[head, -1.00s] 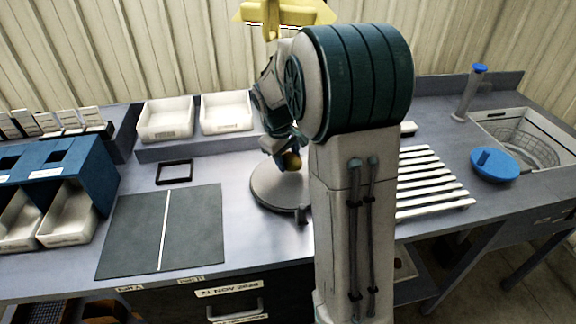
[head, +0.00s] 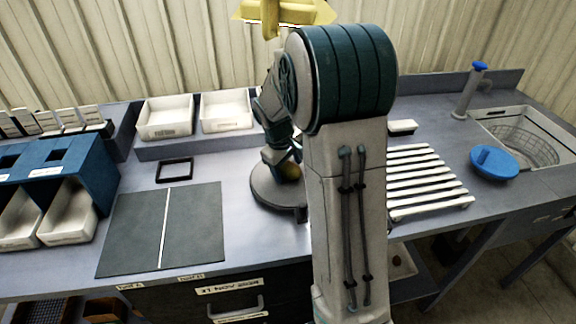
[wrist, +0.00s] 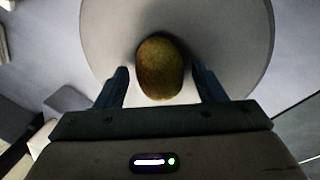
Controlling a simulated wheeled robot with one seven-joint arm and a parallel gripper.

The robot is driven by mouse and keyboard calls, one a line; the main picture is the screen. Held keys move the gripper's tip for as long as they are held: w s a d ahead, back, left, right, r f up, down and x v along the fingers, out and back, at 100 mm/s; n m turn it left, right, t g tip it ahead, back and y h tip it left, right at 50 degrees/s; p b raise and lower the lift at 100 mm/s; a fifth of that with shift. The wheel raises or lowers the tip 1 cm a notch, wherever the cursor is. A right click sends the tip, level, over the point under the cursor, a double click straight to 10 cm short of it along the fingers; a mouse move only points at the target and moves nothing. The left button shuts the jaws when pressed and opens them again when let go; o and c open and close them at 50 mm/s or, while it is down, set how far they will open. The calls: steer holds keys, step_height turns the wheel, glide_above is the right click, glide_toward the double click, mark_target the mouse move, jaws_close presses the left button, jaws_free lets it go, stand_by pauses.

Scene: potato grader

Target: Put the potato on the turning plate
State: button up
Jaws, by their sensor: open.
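The potato (wrist: 160,68) is brownish yellow and lies on the pale round turning plate (wrist: 225,40) in the wrist view. My gripper (wrist: 161,85) is open, with one blue finger on each side of the potato's near end and gaps between. My arm hides the right part of the plate.
A white slatted rack (head: 425,180) lies right of my arm, with a blue lid (head: 494,162) and a sink basin (head: 530,140) beyond. A dark two-part mat (head: 195,225) lies left of the plate. Two white trays (head: 226,124) stand at the back.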

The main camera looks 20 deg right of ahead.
steer(key=v, duration=1.2)
steer(key=s+a+f+m+t+y, duration=0.1)
steer(key=s+a+m, duration=0.1)
steer(key=s, duration=0.9)
steer(key=s+a+m+y, duration=0.1)
steer(key=s+a, duration=0.4)
steer(key=s, duration=0.6)
steer(key=shift+a+f+m+t+y, duration=0.15)
steer(key=shift+f+m+t+y, duration=0.2)
steer(key=shift+m, duration=0.55)
steer(key=shift+s, duration=0.15)
